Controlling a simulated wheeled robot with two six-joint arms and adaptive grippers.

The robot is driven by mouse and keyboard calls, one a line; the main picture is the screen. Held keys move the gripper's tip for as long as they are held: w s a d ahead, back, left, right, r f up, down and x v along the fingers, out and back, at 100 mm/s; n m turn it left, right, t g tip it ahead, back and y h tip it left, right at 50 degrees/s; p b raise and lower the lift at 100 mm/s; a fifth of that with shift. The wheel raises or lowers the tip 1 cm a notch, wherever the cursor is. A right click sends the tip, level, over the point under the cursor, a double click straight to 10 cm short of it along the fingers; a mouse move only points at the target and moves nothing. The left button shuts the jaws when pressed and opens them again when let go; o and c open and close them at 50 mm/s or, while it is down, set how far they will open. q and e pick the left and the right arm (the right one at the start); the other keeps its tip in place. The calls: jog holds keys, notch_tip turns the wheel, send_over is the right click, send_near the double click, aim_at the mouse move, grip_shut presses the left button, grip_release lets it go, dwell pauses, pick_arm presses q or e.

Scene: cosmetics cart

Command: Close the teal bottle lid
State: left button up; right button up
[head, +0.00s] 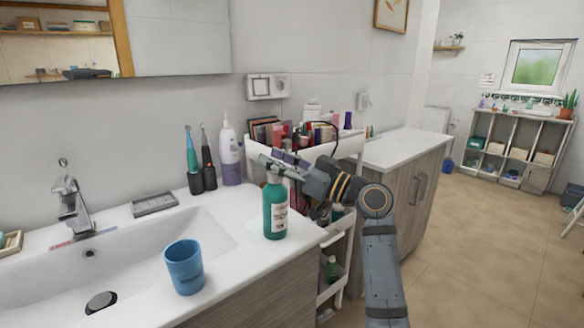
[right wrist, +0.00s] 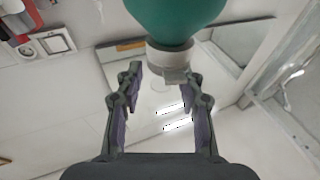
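The teal bottle (head: 275,210) stands upright on the white sink counter near its right edge, with a pale label on its front. My right gripper (head: 275,167) is at the height of the bottle's top and partly hides it. In the right wrist view the teal body (right wrist: 175,18) shows at the top edge, with a white collar or lid (right wrist: 168,56) below it and a small grey-white piece sticking out. My right gripper (right wrist: 163,85) is open, its fingers on either side of the lid area. Whether they touch it is unclear. My left gripper is out of view.
A blue cup (head: 184,268) stands on the counter by the basin, left of the bottle. Two electric toothbrushes (head: 200,165) and a white-purple bottle (head: 229,155) stand behind. A crowded cosmetics cart (head: 325,285) is at the right, beside my right arm.

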jog(key=v, duration=1.1)
jog(key=shift+w, duration=0.15)
jog(key=shift+f, duration=0.1)
